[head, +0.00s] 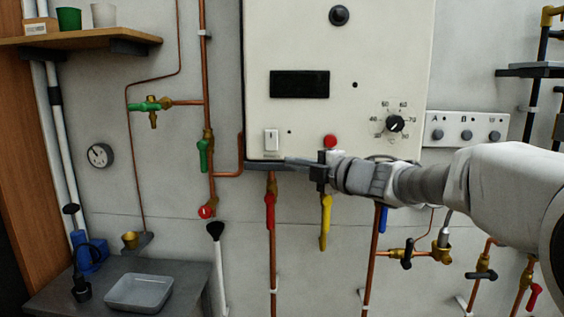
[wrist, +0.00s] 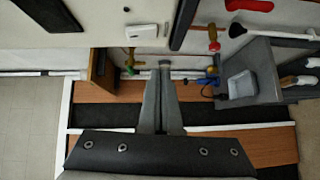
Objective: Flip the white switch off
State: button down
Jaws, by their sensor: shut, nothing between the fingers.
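The white switch (head: 271,140) is a small rocker on a white plate, low on the left of the cream boiler panel (head: 350,60). In the wrist view the white switch (wrist: 141,32) lies just beyond and left of my fingertips. My gripper (head: 287,163) is shut and empty, reaching in from the right at the panel's bottom edge, just below the switch. In the wrist view my gripper (wrist: 166,64) shows its two fingers together, apart from the switch. The rocker's position is too small to tell.
A red button (head: 330,141) and a dial (head: 395,124) are on the same panel. Below hang a red-handled valve (head: 269,210) and a yellow-handled valve (head: 326,220). A green-handled valve (head: 204,153) is on the pipe to the left. A grey tray (head: 139,292) sits lower left.

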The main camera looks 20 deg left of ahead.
jog(key=shift+f+v, duration=0.15)
jog(key=shift+v, duration=0.8)
jog(key=shift+f+v, duration=0.1)
jog(key=shift+v, duration=0.85)
jog(key=shift+d, duration=0.1)
